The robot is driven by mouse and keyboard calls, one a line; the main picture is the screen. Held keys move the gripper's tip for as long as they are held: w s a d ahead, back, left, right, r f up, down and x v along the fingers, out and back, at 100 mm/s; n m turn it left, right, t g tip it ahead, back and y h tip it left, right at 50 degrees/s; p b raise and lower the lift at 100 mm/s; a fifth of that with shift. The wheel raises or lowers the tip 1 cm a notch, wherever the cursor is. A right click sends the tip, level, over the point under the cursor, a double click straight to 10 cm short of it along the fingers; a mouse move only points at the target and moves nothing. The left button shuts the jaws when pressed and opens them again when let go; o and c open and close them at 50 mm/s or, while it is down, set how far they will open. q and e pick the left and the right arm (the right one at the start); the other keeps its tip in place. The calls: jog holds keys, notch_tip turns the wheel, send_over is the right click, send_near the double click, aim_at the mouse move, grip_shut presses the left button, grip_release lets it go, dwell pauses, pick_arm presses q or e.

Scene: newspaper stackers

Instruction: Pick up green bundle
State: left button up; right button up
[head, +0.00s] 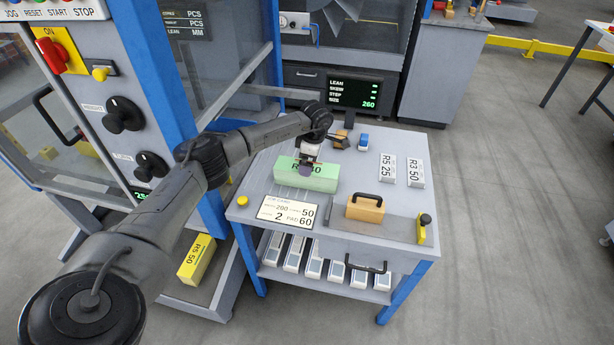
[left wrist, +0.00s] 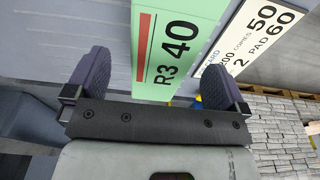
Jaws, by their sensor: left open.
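The green bundle (head: 322,178) lies on the grey top of the cart, toward its left side. In the left wrist view, my left gripper (left wrist: 153,82) is open, with one dark finger on each side of the bundle in the picture. I cannot tell whether the fingers reach down beside it. My right gripper is not in view.
A job card (head: 289,212) lies in front of the bundle. A tan block with a handle (head: 366,209) stands right of it. White R5 25 (head: 388,169) and R3 50 (head: 416,172) blocks lie farther right. A small screen (head: 354,92) stands behind. A blue-framed machine (head: 184,75) is at left.

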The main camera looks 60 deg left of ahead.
pick_arm(q)
jog(key=f, duration=0.1)
jog(key=f+b, duration=0.1)
jog(key=f, duration=0.1)
jog(key=f+b, duration=0.1)
jog(key=shift+s+a+f, duration=0.1)
jog(key=shift+s+f, duration=0.05)
jog(key=shift+s, duration=0.25)
jog(key=shift+f, duration=0.45)
jog(key=c, duration=1.4)
jog(key=shift+r, duration=0.15)
jog(key=shift+c, duration=1.3)
